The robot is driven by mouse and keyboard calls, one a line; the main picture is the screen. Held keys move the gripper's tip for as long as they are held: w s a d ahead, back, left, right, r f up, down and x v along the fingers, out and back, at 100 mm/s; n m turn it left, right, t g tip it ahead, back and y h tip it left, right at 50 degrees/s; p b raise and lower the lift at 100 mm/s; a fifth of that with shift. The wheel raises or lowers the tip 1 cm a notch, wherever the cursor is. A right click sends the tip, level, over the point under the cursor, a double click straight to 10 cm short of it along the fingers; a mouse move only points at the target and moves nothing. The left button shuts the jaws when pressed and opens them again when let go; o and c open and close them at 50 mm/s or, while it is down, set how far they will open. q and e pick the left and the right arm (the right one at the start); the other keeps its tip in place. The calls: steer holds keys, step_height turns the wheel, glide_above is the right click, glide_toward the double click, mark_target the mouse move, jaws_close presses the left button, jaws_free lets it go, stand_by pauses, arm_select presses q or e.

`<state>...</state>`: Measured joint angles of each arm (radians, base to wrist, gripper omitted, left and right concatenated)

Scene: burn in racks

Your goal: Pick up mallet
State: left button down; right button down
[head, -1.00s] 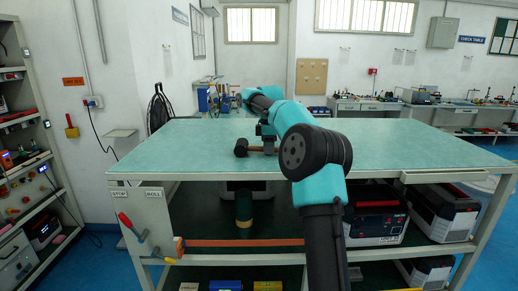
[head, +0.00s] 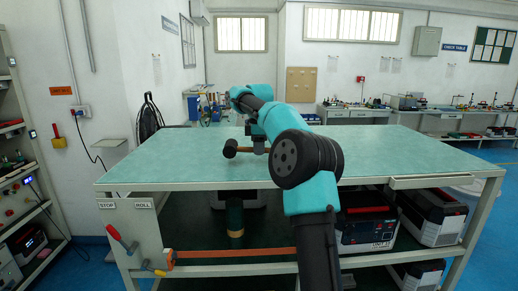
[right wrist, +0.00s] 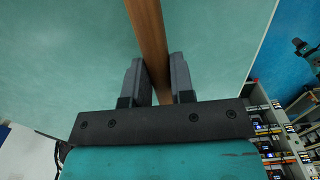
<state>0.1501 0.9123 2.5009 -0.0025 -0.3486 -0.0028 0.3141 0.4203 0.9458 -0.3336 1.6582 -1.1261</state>
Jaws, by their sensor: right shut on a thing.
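The mallet has a dark head (head: 231,148) and a brown wooden handle (right wrist: 148,35). In the head view it is over the left half of the green bench top (head: 400,155), lying roughly level with its head to the left. My right gripper (head: 262,147) is shut on the handle. In the right wrist view the handle passes between the two dark fingers (right wrist: 157,80), and the mallet head is out of that picture. The mallet seems to be a little above the bench top, though the gap is hard to judge. My left gripper is not in view.
The rest of the bench top is clear. A red-handled tool (head: 121,236) hangs at the bench's left front. Heavy dark units (head: 368,220) stand on the shelf below. A shelving rack (head: 22,180) stands at the far left.

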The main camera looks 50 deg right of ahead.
steer(key=s+a+r, duration=0.1)
steer(key=s+a, duration=0.8)
steer(key=a, duration=0.1)
steer(key=shift+s+a+r, duration=0.15)
steer(key=shift+s+a, duration=0.15)
steer(key=shift+a, duration=0.1)
stand_by(0.4)
